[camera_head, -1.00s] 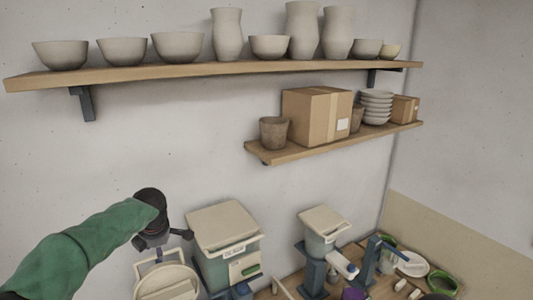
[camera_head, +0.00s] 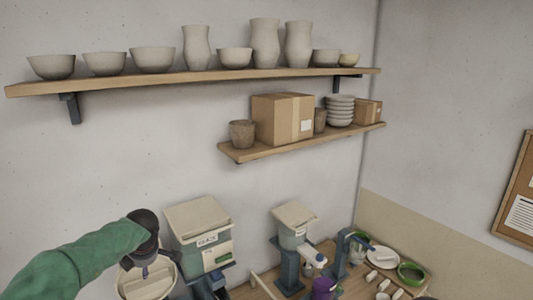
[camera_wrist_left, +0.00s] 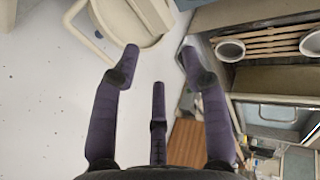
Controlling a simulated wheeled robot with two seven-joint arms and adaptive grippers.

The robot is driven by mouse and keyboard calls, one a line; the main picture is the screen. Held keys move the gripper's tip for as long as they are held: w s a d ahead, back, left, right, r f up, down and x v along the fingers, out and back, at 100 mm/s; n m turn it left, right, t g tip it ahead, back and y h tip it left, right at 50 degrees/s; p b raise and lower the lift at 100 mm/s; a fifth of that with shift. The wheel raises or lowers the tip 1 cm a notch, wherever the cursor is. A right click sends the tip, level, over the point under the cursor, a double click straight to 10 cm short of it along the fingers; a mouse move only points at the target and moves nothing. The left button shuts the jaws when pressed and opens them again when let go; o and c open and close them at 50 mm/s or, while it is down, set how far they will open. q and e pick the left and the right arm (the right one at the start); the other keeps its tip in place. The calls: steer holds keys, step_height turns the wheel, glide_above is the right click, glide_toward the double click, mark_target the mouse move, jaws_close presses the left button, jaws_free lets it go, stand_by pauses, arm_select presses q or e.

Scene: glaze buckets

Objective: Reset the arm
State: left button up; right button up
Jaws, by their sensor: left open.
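My left arm, in a green sleeve, comes in from the left in the head view. Its dark gripper (camera_head: 146,270) is at the lower left, in front of or over a round cream bucket (camera_head: 132,290) that it partly hides. In the left wrist view the gripper (camera_wrist_left: 159,62) has its three purple-grey fingers spread, with nothing between them. A cream rounded bucket or lid with a handle (camera_wrist_left: 125,28) shows beyond the fingertips at the top. I cannot tell whether the gripper touches it. My right gripper is not in view.
A cream lidded bin (camera_head: 198,225) stands right of the gripper, and a smaller one (camera_head: 294,220) further right. Upper shelf (camera_head: 200,76) holds bowls and vases; lower shelf (camera_head: 300,143) holds boxes and pots. A purple container (camera_head: 325,288) and green bowl (camera_head: 411,273) stand lower right.

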arm_select(q)
step_height(320, 180, down, 18)
steer(key=m+t+y, duration=0.1)
steer(key=m+y, duration=0.2)
steer(key=m, duration=0.4)
steer(key=s+d+f+m+t+h, duration=0.1)
steer(key=s+d+f+m+h, duration=0.3)
steer(key=d+f, duration=0.45)
steer(key=s+d+f+m+g+h, duration=0.25)
steer(key=s+d+f+m, duration=0.45)
steer(key=s+d+f, duration=0.45)
steer(key=s+d+f+m+g+h, duration=0.2)
steer(key=s+d, duration=0.1)
steer(key=s, duration=0.6)
steer(key=s+d+f+m+g+h, duration=0.1)
steer(key=s+d+f+m+h, duration=0.15)
steer(key=s, duration=0.55)
step_height(320, 180, down, 35)
steer(key=b, duration=3.4)
steer(key=shift+d+r+n+b, duration=0.2)
steer(key=shift+d+n+b, duration=0.15)
steer(key=shift+d, duration=0.1)
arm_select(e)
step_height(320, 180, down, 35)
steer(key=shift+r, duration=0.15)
arm_select(q)
steer(key=shift+r, duration=0.1)
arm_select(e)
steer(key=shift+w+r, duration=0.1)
